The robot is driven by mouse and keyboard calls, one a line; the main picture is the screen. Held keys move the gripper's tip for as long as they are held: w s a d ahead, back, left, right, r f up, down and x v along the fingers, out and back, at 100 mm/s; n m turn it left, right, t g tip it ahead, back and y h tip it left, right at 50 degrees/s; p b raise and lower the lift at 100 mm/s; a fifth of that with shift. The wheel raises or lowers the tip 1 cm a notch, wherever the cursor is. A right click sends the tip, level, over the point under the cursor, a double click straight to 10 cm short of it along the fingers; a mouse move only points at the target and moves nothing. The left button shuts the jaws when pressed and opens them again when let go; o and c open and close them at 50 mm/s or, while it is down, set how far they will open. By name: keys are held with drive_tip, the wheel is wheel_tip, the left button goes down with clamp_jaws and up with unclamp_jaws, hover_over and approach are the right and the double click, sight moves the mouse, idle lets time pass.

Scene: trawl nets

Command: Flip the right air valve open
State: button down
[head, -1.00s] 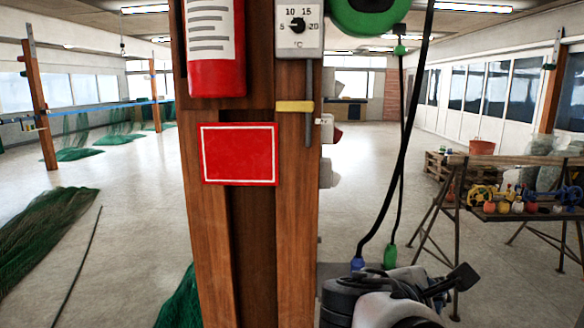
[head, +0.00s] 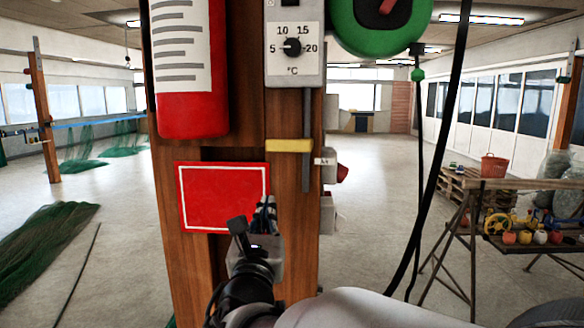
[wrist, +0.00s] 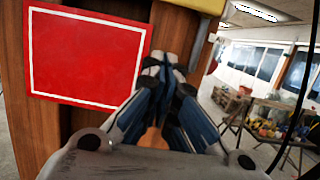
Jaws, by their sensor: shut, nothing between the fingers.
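I cannot make out an air valve for certain in either view now. The black hose (head: 436,160) and a thinner dark cord (head: 418,140) run down on the right, and their lower ends are hidden by my arm. My gripper (head: 264,208) is in front of the wooden post, near the lower right of the red sign. In the wrist view my gripper (wrist: 160,66) has its fingertips together and nothing between them, just right of the red sign's edge.
The post (head: 285,180) carries a fire extinguisher (head: 190,80), the red sign (head: 222,197), a thermostat (head: 294,45), a green reel (head: 378,22) and small boxes on its right side (head: 329,180).

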sight(289, 145)
drive_tip(key=w+r, duration=0.2)
drive_tip(key=w, duration=0.1)
drive_tip(key=w+r, duration=0.2)
drive_tip(key=w, duration=0.1)
drive_tip(key=w+r, duration=0.2)
drive_tip(key=w, duration=0.2)
drive_tip(key=shift+d+r+p, duration=0.15)
drive_tip(key=shift+d+p, duration=0.1)
drive_tip(key=shift+p, duration=0.05)
